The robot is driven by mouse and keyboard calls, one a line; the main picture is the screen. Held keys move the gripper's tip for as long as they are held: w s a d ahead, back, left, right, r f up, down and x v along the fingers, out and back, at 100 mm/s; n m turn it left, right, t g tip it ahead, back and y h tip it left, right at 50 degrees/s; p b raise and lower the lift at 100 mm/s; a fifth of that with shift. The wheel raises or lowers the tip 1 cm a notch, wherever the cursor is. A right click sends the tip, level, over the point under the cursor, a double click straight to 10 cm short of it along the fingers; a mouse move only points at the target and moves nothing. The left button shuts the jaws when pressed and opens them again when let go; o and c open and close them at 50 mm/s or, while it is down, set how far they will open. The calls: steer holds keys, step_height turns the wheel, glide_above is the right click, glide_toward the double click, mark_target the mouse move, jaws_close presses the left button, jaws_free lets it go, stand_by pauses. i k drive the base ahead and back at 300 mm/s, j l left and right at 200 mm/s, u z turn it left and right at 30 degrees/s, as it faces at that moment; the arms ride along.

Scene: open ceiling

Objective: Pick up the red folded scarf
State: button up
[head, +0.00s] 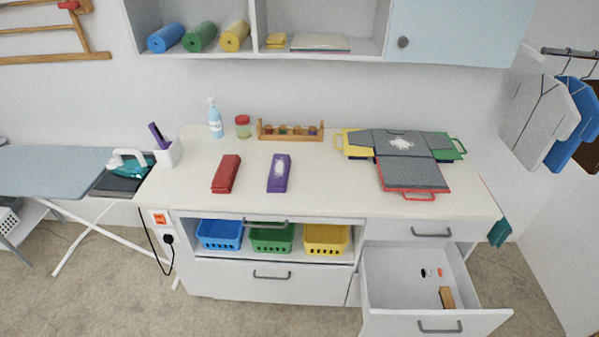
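The red folded scarf (226,173) lies flat on the left part of the white countertop (320,190). It is a narrow folded strip, slightly slanted. A purple folded scarf (279,173) with a pale patch lies to its right, apart from it. My gripper is not in view.
A white cup (168,152) and spray bottle (215,118) stand behind the scarves, with a jar (243,127) and wooden rack (290,132). A grey folding board (405,160) covers the counter's right. An open drawer (410,290) juts out below. An iron (128,160) sits left.

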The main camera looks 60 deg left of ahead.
mark_target(223, 182)
steer(key=i+u, duration=0.1)
steer(key=u, duration=1.2)
steer(key=k+j+u, duration=0.1)
steer(key=u, duration=1.15)
steer(key=i+l+u, duration=0.2)
steer(key=i+l, duration=0.2)
steer(key=i, duration=0.2)
steer(key=i+l+u, duration=0.2)
steer(key=i+l, duration=0.3)
steer(key=i, duration=0.1)
